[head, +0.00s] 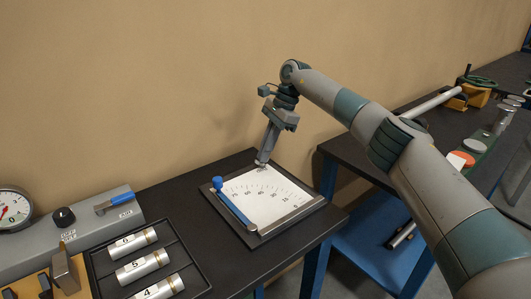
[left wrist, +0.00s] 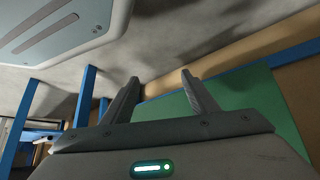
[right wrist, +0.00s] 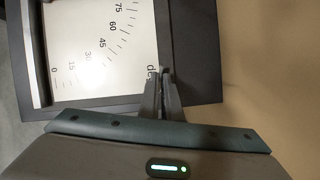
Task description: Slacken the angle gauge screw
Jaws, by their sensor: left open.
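The angle gauge (head: 268,193) is a white plate with a degree scale in a dark frame, lying on the black table. A blue arm (head: 235,207) lies along its left side, with a blue knob (head: 217,183) at its far end. My right gripper (head: 262,163) points down at the plate's back edge, away from the knob. In the right wrist view its fingers (right wrist: 161,72) are together beside the "deg" lettering, with nothing visible between them. My left gripper (left wrist: 160,76) is open and empty, away from the gauge.
A black tray (head: 99,260) with numbered silver cylinders stands left of the gauge. Behind it is a grey box (head: 85,226) with a knob and blue lever. A second table (head: 345,148) stands right, across a gap. The wall is close behind.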

